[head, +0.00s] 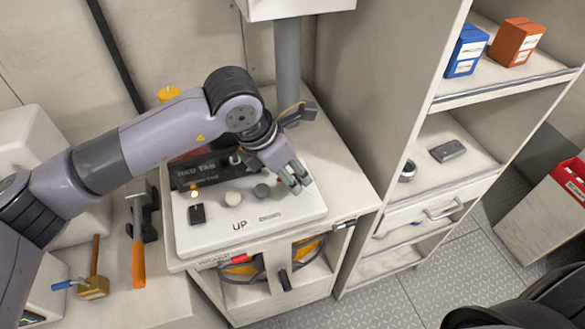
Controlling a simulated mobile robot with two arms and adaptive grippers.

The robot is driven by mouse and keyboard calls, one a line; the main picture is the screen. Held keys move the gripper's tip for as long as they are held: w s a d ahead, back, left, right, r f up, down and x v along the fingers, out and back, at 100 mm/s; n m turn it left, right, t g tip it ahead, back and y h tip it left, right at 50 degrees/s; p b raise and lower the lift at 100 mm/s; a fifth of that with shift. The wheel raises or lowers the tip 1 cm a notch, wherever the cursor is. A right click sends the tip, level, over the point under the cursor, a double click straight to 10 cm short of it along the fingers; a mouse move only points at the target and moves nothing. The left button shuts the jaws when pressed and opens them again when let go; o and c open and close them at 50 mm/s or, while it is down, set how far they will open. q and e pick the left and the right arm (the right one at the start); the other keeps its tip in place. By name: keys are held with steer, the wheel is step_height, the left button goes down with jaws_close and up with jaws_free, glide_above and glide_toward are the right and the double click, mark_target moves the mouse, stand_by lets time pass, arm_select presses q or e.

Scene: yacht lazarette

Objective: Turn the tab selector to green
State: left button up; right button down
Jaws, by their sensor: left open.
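A white panel (285,213) marked "UP" lies on top of the cabinet. A dark box (194,172) with "RED TAG" lettering stands at its back left, partly hidden by my left arm. I cannot tell which piece is the tab selector. A bit of green (235,158) shows beside my wrist. My left gripper (296,181) is open and empty over the panel's right part, right of the grey knob. Contact is unclear. My right gripper is not in view.
An orange-handled tool (138,262) and a wooden mallet (94,287) lie at left. A grey post (288,65) rises behind the panel. A shelf unit at right holds blue (465,50) and orange boxes (516,42).

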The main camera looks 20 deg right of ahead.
arm_select(q)
steer(key=x, duration=0.2)
steer(key=shift+d+f, duration=0.2)
steer(key=shift+f, duration=0.05)
steer(key=c, duration=0.6)
jaws_close()
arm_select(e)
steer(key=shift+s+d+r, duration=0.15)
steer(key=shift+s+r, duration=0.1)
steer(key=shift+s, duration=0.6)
